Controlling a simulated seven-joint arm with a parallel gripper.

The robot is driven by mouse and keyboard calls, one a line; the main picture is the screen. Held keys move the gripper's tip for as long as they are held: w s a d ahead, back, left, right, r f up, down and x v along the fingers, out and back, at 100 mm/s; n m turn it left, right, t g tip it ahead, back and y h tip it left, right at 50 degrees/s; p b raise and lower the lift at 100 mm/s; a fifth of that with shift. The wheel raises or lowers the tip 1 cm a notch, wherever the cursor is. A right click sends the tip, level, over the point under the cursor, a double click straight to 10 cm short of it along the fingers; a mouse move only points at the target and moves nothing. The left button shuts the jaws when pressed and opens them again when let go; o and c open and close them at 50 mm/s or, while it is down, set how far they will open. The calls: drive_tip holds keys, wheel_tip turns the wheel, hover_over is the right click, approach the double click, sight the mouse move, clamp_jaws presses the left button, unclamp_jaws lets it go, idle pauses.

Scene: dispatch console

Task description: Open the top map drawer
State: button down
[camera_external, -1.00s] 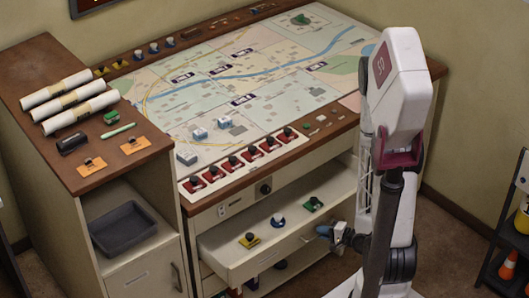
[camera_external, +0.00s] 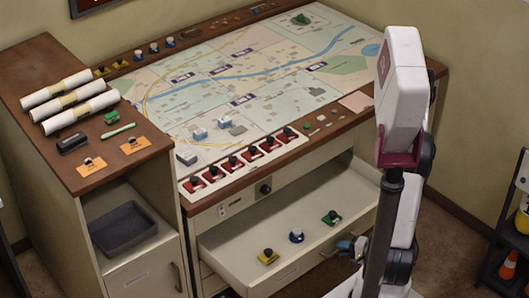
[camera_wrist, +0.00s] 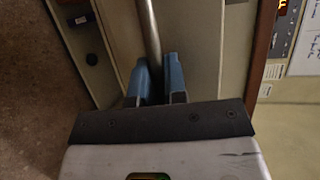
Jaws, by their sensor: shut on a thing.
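The top map drawer (camera_external: 281,263) is a cream drawer under the map table, pulled well out, with its inside showing. Yellow (camera_external: 268,257), blue (camera_external: 296,236) and green (camera_external: 332,217) pieces with dark knobs stand in it. My gripper (camera_external: 346,246) is at the right part of the drawer front, partly hidden by my arm. In the wrist view, my gripper's two blue fingers (camera_wrist: 159,82) are shut on the drawer's metal bar handle (camera_wrist: 147,35), which runs between them.
The map table (camera_external: 260,78) is above the drawer, with a row of red switches (camera_external: 236,162) along its front edge. A cabinet (camera_external: 146,270) with a grey tray (camera_external: 124,229) stands at the left. A dark shelf rack (camera_external: 507,235) is at the right. Floor shows between.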

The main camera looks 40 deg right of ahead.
drive_tip(key=shift+s+d, duration=0.1)
drive_tip(key=shift+s, duration=1)
drive_tip(key=c, duration=1.5)
unclamp_jaws()
drive_tip(key=shift+o, duration=0.2)
drive_tip(key=shift+s, duration=0.35)
